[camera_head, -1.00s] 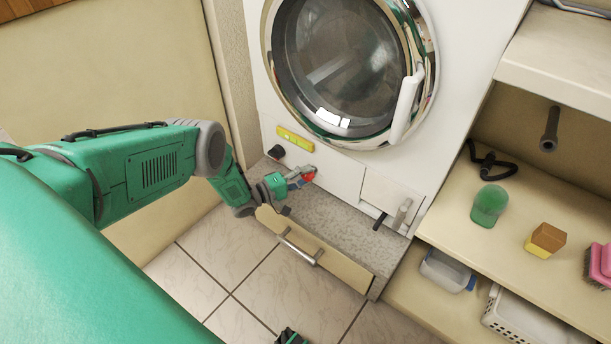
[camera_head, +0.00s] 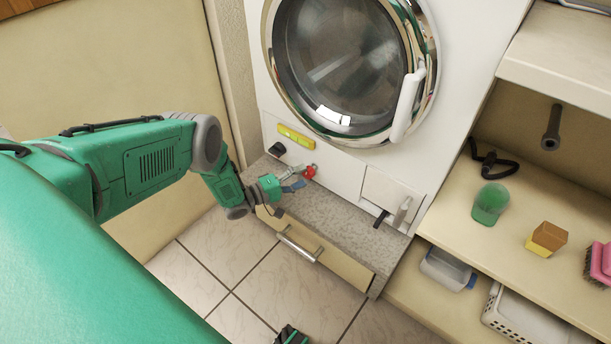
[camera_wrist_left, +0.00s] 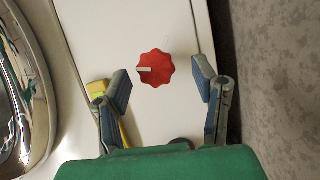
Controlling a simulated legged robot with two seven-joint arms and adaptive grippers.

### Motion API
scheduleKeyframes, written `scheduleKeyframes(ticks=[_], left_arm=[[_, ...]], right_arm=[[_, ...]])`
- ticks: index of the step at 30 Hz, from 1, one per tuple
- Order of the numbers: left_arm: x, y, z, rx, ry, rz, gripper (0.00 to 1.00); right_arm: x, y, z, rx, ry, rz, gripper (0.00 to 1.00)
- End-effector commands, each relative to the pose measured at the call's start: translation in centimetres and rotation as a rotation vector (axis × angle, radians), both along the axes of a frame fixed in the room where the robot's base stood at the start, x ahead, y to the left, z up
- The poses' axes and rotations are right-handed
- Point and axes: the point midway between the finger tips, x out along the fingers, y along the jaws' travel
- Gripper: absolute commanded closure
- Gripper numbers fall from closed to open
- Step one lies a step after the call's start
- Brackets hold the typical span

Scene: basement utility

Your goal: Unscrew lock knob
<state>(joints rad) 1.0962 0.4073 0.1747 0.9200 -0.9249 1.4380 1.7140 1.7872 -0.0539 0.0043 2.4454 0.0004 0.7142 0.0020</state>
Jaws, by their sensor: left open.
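The red scalloped lock knob (camera_head: 310,171) sits low on the white front of the washing machine. In the left wrist view the knob (camera_wrist_left: 155,68) has a pale mark on its face. My left gripper (camera_head: 299,178) is beside the knob, just above the grey ledge. In the left wrist view the left gripper's (camera_wrist_left: 162,88) two blue-grey fingers are spread apart, one on each side of the knob and apart from it. A small part of my right gripper (camera_head: 290,337) shows at the bottom edge of the head view; its fingers cannot be made out.
Shelves (camera_head: 565,205) with several items stand right.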

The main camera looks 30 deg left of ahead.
Motion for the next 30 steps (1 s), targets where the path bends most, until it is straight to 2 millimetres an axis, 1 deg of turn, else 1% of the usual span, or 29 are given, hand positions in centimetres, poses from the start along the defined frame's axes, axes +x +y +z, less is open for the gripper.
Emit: scheduleKeyframes(ticks=[1, 6, 9, 13, 18, 30], left_arm=[[-1.0, 0.7, 0.0, 0.0, 0.004, 0.003, 0.46], [-4.3, 2.3, -0.1, 0.0, 0.006, 0.001, 0.46], [-6.1, 3.2, -0.1, 0.0, 0.005, 0.002, 0.46], [-7.7, 4.0, -0.1, 0.0, 0.006, -0.001, 0.46], [-8.7, 4.5, -0.1, 0.0, 0.005, -0.001, 0.46], [-8.8, 4.5, -0.1, 0.0, 0.005, -0.001, 0.46]], right_arm=[[0.0, 0.0, 0.0, 0.0, 0.0, 0.0, 0.6], [0.0, 0.0, 0.0, 0.0, 0.0, 0.0, 0.6], [0.0, 0.0, 0.0, 0.0, 0.0, 0.0, 0.6], [0.0, 0.0, 0.0, 0.0, 0.0, 0.0, 0.6], [0.0, 0.0, 0.0, 0.0, 0.0, 0.0, 0.6], [0.2, 0.0, 0.0, 0.0, 0.002, 0.0, 0.6]])
